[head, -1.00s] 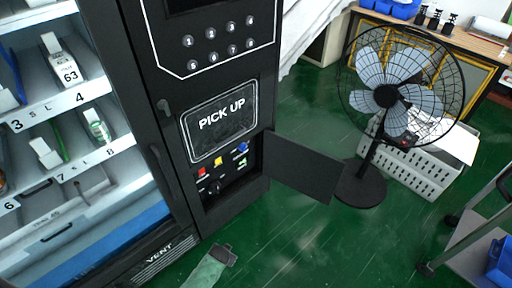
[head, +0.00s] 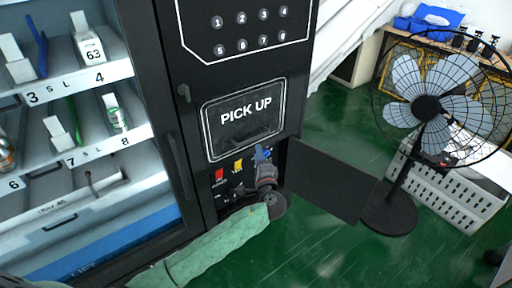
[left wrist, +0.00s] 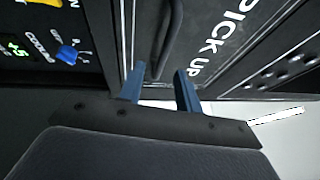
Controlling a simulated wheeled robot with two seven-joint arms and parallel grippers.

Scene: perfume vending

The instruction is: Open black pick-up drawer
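The black pick-up drawer (head: 232,108), with white PICK UP lettering, is flat in the front of the vending machine and looks shut. Its lettering also shows in the left wrist view (left wrist: 232,30). A dark curved handle (left wrist: 172,30) shows there beside the lettering. My left gripper (head: 264,157) is just below the drawer, in front of the control panel. In the left wrist view the blue fingers (left wrist: 160,68) are apart, with the lower end of the handle in the gap between them. I cannot tell whether they touch it. My right gripper is not in view.
A control panel (head: 222,190) with red, yellow and blue knobs sits below the drawer. Its dark door (head: 330,182) swings out to the right. A fan (head: 425,110) and a grey crate (head: 455,195) stand farther right. Green floor (head: 300,245) is clear in front.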

